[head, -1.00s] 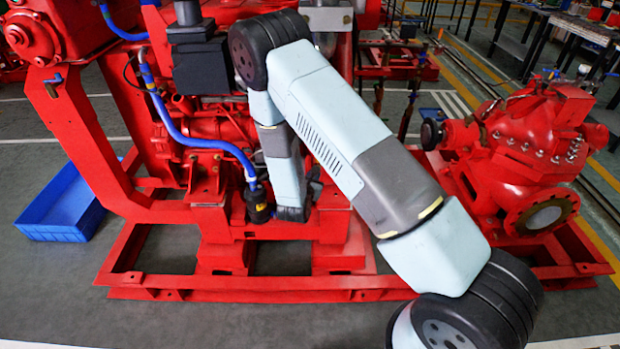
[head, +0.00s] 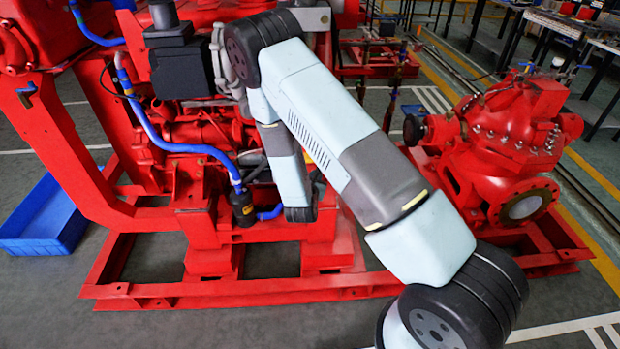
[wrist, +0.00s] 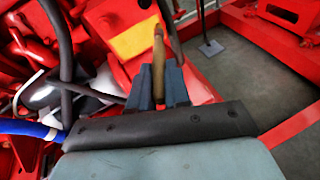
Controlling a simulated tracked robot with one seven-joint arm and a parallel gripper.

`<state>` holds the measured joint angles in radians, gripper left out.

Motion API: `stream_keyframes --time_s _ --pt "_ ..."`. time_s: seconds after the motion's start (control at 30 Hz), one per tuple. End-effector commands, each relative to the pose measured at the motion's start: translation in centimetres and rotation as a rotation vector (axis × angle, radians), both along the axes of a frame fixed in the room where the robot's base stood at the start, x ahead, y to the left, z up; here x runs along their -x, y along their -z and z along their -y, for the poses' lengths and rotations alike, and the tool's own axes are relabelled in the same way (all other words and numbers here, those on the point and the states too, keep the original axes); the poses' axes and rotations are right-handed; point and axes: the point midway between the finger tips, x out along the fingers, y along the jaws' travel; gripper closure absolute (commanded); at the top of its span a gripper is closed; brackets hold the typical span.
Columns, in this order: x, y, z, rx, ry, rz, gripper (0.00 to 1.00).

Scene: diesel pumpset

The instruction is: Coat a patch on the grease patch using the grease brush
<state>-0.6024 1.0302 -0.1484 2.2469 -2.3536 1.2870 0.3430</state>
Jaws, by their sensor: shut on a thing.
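In the wrist view my gripper (wrist: 159,88) has its blue-grey fingers shut on the grease brush (wrist: 158,62). Its tan, wood-coloured shaft stands out beyond the fingertips. I cannot make out the bristles. A yellow-orange patch (wrist: 132,40) on a red surface, seemingly the grease patch, lies just left of the brush tip in the picture. I cannot tell whether the brush touches it. In the head view my arm reaches in to the red pumpset frame (head: 240,292); the gripper, brush and patch cannot be made out there.
A dark hose (wrist: 62,60) and a blue hose (wrist: 30,128) run left of my gripper in the wrist view. Red engine parts crowd that side; open floor (wrist: 235,75) shows at right. The head view shows a red pump (head: 515,140) and blue crate (head: 45,225).

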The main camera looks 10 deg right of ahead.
Motion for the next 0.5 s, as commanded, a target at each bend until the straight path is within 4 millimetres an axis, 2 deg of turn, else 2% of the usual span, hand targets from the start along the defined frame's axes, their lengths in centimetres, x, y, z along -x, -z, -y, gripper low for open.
stream_keyframes --time_s 0.2,0.5 --pt "0.03 -0.01 1.03 0.000 0.001 0.001 1.00" --pt "-0.10 0.00 0.07 0.000 -0.002 0.000 1.00"
